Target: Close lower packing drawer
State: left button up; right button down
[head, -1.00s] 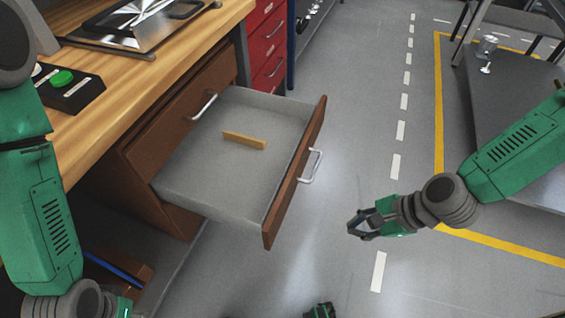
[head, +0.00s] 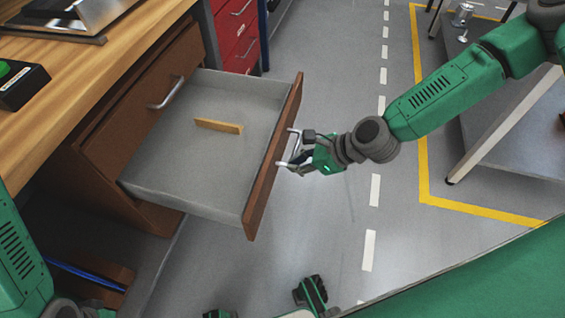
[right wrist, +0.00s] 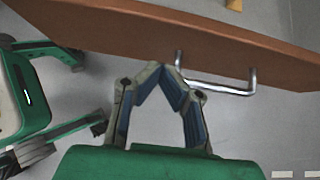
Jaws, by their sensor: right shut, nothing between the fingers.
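The lower packing drawer (head: 273,155) is pulled out of the wooden workbench in the head view. It has a brown front, grey inner walls and a metal bar handle. In the right wrist view, the drawer front (right wrist: 225,40) crosses the top and its handle (right wrist: 215,87) sits right of the fingers. My right gripper (head: 296,153) is at the outer side of the drawer front, close to the handle. In the right wrist view, its fingertips (right wrist: 168,70) meet with nothing between them, near the front's lower edge. Contact is unclear. My left gripper is not visible.
A small wooden block (head: 218,126) lies in the drawer. A closed upper drawer (head: 140,105) has its own handle. A red cabinet (head: 238,35) stands behind. A dark table (head: 515,125) is at right. The floor between is clear.

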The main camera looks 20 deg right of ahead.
aim_at(272, 164)
jog(key=shift+w+a+r, duration=0.1)
jog(key=shift+w+a, duration=0.25)
jog(key=shift+a, duration=0.25)
jog(key=shift+w+a+r, duration=0.1)
jog(key=shift+w+a, duration=0.25)
jog(key=shift+a, duration=0.2)
jog(key=shift+w+a, duration=0.2)
jog(key=shift+a, duration=0.35)
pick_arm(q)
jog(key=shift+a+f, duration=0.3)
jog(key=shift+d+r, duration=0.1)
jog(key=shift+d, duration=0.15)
pick_arm(e)
jog(key=shift+d, duration=0.2)
